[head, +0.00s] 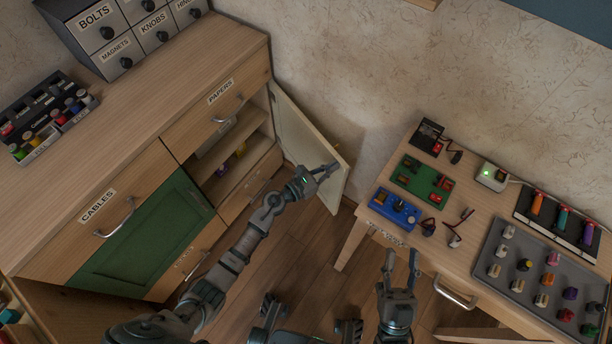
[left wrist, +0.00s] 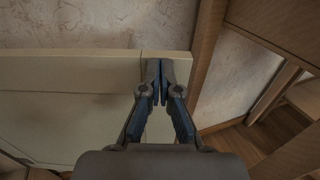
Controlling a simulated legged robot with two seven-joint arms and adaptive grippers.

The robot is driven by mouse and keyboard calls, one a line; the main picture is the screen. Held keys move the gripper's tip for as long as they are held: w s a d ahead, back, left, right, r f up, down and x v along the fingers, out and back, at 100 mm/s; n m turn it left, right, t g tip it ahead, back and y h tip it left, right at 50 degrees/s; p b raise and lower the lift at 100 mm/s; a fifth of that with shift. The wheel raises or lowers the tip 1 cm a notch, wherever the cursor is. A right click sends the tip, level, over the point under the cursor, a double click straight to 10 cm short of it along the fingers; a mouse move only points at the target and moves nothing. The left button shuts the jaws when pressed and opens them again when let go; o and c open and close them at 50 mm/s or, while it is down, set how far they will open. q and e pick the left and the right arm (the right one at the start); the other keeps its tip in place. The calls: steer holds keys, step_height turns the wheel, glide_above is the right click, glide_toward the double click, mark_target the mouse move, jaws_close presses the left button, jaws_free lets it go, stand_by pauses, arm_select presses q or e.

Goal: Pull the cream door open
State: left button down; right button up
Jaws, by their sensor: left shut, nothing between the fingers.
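The cream door (head: 300,135) stands swung out from the right end of the wooden cabinet, showing the open compartment (head: 235,160) behind it. My left gripper (head: 331,168) is shut and empty, at the door's free end. In the left wrist view, the closed fingertips (left wrist: 162,66) overlap the top edge of the cream door (left wrist: 70,85) close to its end; I cannot tell whether they touch it.
The cabinet has a green door (head: 150,235) and drawers marked CABLES and PAPERS (head: 215,115). A workbench (head: 465,235) with circuit boards and a tray (head: 540,285) of knobs stands at the right. Bare floor (head: 300,235) lies between them.

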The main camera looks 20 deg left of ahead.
arm_select(q)
steer(key=shift+n+t+y, duration=0.6)
steer(key=shift+n+y, duration=0.1)
steer(key=shift+y, duration=0.2)
steer(key=x, duration=0.5)
steer(key=shift+s+d, duration=0.25)
steer(key=shift+d, duration=0.15)
steer(key=shift+y, duration=0.3)
steer(key=b+x, duration=0.1)
steer(key=x, duration=0.4)
steer(key=shift+w+d, duration=0.25)
steer(key=shift+w, duration=0.1)
arm_select(e)
steer(key=s+r+t, duration=0.1)
steer(key=s+t, duration=0.1)
steer(key=shift+s+d+r+m+t, duration=0.3)
steer(key=shift+r+m, duration=0.1)
steer(key=shift+w, duration=0.15)
